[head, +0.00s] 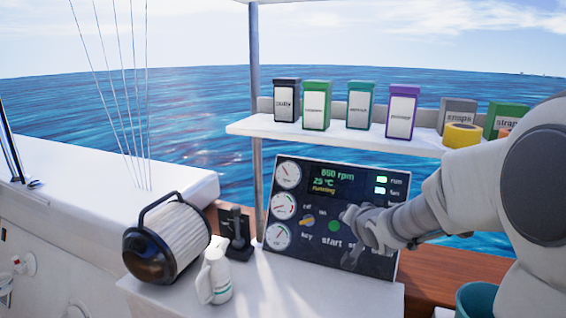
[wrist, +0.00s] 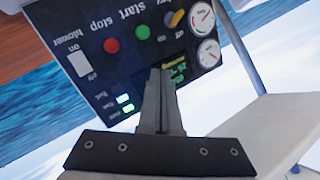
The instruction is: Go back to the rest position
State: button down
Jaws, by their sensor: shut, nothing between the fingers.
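My gripper (head: 352,217) is in front of the dark engine control panel, reaching in from the right. In the wrist view my gripper (wrist: 161,75) has its fingers together with nothing between them. The control panel (head: 385,262) has gauges on its left, a screen reading 660 rpm, 25 °C and running, and lit run and fan lamps. Its yellow key switch (head: 306,221) and green start button (head: 334,226) show left of my gripper. The wrist view shows the panel (wrist: 95,20) upside down, with the red stop button (wrist: 112,46). I cannot tell whether the fingertips touch the panel.
A white shelf (head: 340,133) with several boxes and a yellow tape roll (head: 462,136) runs above the panel. A ribbed filter canister (head: 177,235), a white jug (head: 214,270) and a dark lever (head: 237,232) stand left of the panel. A teal bucket (head: 474,300) is at lower right.

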jog(key=s+r+n+g+h+p, duration=0.15)
jog(key=s+r, duration=0.25)
jog(key=s, duration=0.4)
jog(key=s+r+n+g+h+p, duration=0.1)
jog(key=s+r+n+g+p, duration=0.1)
jog(key=s+r, duration=0.45)
jog(key=s+a+n+g+y+p, duration=0.1)
jog(key=s+a+n+g+p, duration=0.1)
jog(key=s, duration=1.7)
jog(key=shift+f+n+g+p, duration=0.15)
jog(key=shift+n+g+p, duration=0.4)
jog(key=shift+g+p, duration=0.25)
